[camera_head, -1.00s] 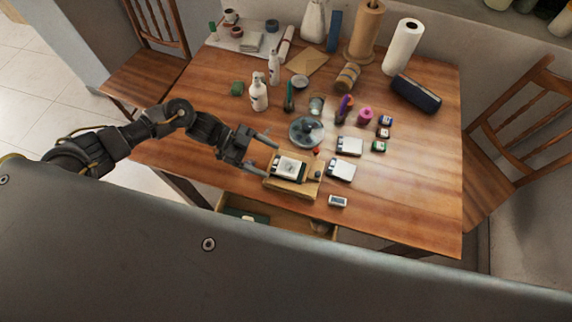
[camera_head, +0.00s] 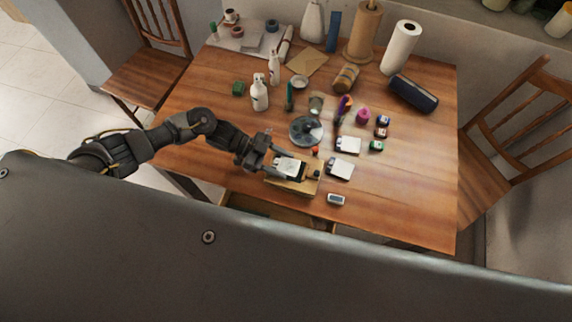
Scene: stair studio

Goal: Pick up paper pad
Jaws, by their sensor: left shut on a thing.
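A small white paper pad (camera_head: 291,168) is at a tan wooden block (camera_head: 292,187) near the table's front edge. My left gripper (camera_head: 287,167) reaches in from the left, with its fingers along the pad's far and near sides. It is shut on the pad. I cannot tell whether the pad still touches the block or the dark piece beside it. Two other white pads, one at the right (camera_head: 340,168) and one farther back (camera_head: 348,145), lie on the table. My right gripper is out of view.
The wooden table (camera_head: 405,185) is bare at its right front. A round glass dish (camera_head: 306,130), white bottles (camera_head: 260,95) and several small jars stand behind the block. Chairs flank the table.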

